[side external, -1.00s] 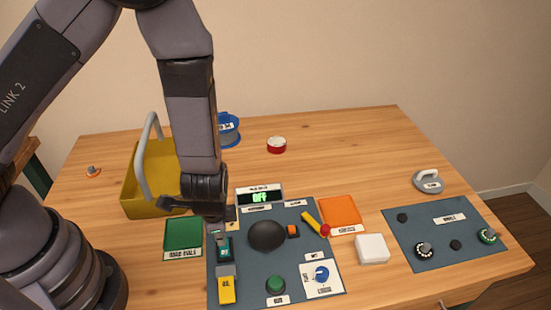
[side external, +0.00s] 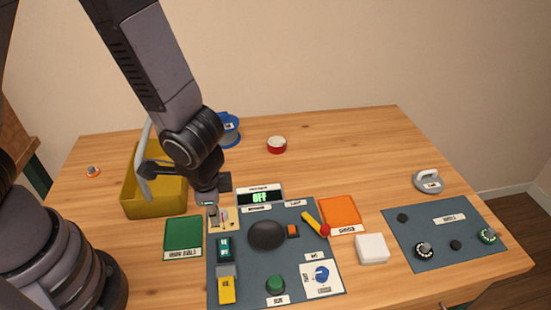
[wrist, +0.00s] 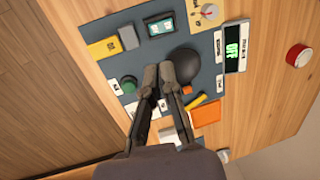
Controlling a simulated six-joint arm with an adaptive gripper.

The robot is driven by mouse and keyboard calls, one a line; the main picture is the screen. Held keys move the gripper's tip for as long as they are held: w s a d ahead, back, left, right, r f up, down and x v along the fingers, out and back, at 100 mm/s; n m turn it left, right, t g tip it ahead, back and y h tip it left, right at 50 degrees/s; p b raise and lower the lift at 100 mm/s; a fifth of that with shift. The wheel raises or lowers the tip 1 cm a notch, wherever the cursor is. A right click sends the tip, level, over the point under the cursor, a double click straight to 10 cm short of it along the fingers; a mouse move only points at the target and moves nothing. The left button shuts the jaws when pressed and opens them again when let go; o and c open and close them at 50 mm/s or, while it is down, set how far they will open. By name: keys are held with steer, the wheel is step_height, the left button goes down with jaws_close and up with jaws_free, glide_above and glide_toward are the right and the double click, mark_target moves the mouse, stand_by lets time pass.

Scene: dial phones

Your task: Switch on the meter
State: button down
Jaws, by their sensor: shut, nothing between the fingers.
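The meter (side external: 260,197) is a white-framed box with a black display reading "OFF" in green, at the back edge of the dark panel (side external: 240,286). It also shows in the wrist view (wrist: 233,46). A beige plate (side external: 229,225) with a small lever is left of the meter; the plate is partly cut off at the top of the wrist view (wrist: 198,19). My gripper (wrist: 165,73) is shut and empty, its tips over the panel beside the black dome (wrist: 186,66). In the side view it is small near the beige plate; contact cannot be told.
The panel also holds a green button (side external: 275,284), a yellow block (side external: 227,290), a blue knob (side external: 321,273) and a yellow lever with a red ball (side external: 312,222). A yellow basket (side external: 150,200) stands behind left. A second panel (side external: 425,225) is at right; the table between them has a white block (side external: 372,248).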

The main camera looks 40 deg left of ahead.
mark_target(224, 242)
steer(key=shift+r, duration=0.2)
steer(key=shift+w+a+r, duration=0.15)
steer(key=shift+w+a, duration=0.3)
steer(key=shift+w+a+f, duration=0.3)
steer(key=shift+f, duration=2)
steer(key=shift+w+a+f, duration=0.3)
steer(key=shift+a+f, duration=0.05)
steer(key=shift+f, duration=1.95)
steer(key=shift+w+a+f, duration=0.3)
steer(key=shift+f, duration=2)
